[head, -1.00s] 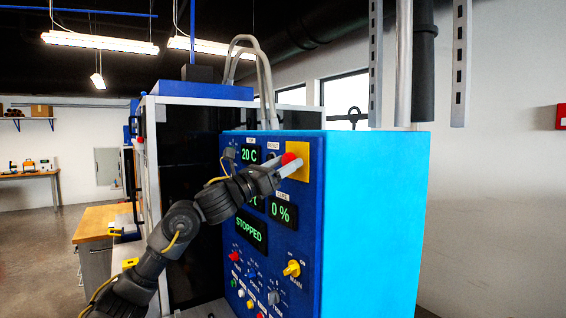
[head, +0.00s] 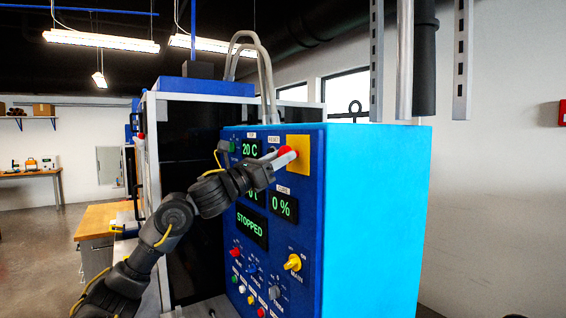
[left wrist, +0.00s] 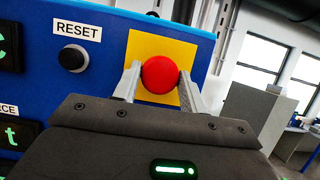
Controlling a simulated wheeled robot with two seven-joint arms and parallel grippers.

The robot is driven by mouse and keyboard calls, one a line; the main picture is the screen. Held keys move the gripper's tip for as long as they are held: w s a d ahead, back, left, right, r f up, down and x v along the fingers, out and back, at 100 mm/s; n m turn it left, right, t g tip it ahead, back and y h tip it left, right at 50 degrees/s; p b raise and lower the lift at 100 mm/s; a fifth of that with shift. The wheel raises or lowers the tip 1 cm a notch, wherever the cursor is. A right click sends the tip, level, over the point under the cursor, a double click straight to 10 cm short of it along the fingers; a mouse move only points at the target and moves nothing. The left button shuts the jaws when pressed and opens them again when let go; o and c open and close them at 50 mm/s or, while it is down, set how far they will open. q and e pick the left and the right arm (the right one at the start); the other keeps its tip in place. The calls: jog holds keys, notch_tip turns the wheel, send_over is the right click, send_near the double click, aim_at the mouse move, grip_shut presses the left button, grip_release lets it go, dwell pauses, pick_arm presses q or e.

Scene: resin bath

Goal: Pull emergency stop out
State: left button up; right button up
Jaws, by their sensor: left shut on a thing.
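The red emergency stop button (left wrist: 160,74) sits in front of a yellow square plate (head: 299,154) on the blue control panel. In the left wrist view the two fingers of my left gripper (left wrist: 160,85) stand on either side of the red button and are shut on it. In the head view my left gripper (head: 281,158) reaches the button from the left, and its fingers hide part of it. The panel display (head: 252,226) reads STOPPED. My right gripper is not in view.
A RESET button (left wrist: 73,58) is left of the yellow plate. Several knobs and small buttons, including a yellow MAIN switch (head: 293,262), fill the lower panel. The cyan side of the cabinet (head: 378,220) is on the right. A wooden bench (head: 97,221) stands at left.

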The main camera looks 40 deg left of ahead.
pick_arm(q)
jog(key=o, duration=0.9)
jog(key=shift+f, duration=0.1)
jog(key=o, duration=0.5)
jog(key=shift+s, duration=0.2)
jog(key=shift+c, duration=0.2)
jog(key=b+v, duration=1)
jog(key=shift+s+a, duration=0.2)
jog(key=shift+s, duration=0.2)
